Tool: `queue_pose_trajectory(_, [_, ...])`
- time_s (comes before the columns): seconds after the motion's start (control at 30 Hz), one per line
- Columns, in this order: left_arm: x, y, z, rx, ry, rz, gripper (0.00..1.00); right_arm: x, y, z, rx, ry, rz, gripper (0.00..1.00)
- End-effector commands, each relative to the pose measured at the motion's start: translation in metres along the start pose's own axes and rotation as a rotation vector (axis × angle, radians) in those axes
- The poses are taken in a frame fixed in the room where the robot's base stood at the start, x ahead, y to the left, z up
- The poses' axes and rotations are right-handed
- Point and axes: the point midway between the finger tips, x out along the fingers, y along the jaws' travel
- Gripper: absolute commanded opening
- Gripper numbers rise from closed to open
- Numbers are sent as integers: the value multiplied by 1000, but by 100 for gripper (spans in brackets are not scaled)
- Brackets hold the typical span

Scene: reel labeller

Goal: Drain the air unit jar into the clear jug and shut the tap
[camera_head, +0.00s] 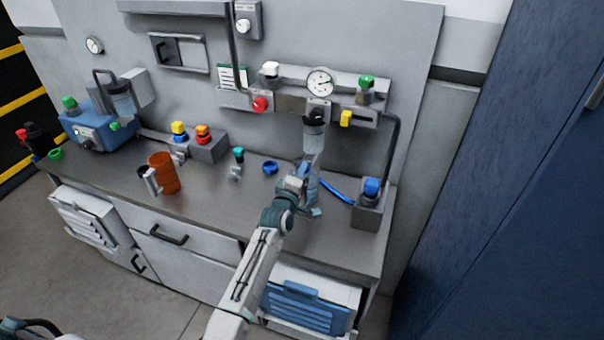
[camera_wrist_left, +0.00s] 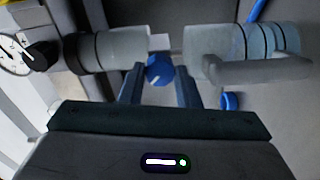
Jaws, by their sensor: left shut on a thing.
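The air unit jar (camera_head: 314,138) is a clear grey cylinder under a black collar, hanging below the wall unit. It also shows in the left wrist view (camera_wrist_left: 112,48). The tap at its lower end has a blue knob (camera_wrist_left: 158,71) with a pale slanted mark. My left gripper (camera_head: 304,178) is shut on this knob, one finger on each side. The clear jug (camera_wrist_left: 225,45) stands below the jar, its mouth facing the tap. Its lower part looks bluish with dark bands; I cannot tell the liquid level. In the head view my gripper partly hides the jug (camera_head: 312,186). My right gripper is not in view.
An orange cup (camera_head: 163,173) and a small grey jug (camera_head: 147,183) stand on the bench left of my arm. A blue ring (camera_head: 270,167) lies behind it. A blue hose (camera_head: 337,191) and a grey block with a blue knob (camera_head: 369,206) are to the right.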

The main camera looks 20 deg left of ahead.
Motion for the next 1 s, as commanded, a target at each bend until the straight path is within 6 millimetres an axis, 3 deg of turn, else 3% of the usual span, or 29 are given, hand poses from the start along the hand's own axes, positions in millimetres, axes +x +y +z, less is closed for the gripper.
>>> queue_pose_trajectory(0.07, [0,0,0,-1,0,1,7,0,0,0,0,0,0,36])
queue_pose_trajectory(0.1, [0,0,0,-1,0,1,37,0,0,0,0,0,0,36])
queue_pose_trajectory(0.2, [0,0,0,-1,0,0,51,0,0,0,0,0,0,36])
queue_pose_trajectory(0.57, [-6,-1,0,-1,-1,-1,51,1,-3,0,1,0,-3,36])
queue_pose_trajectory(1.0, [-83,-3,0,1,0,0,51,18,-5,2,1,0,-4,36])
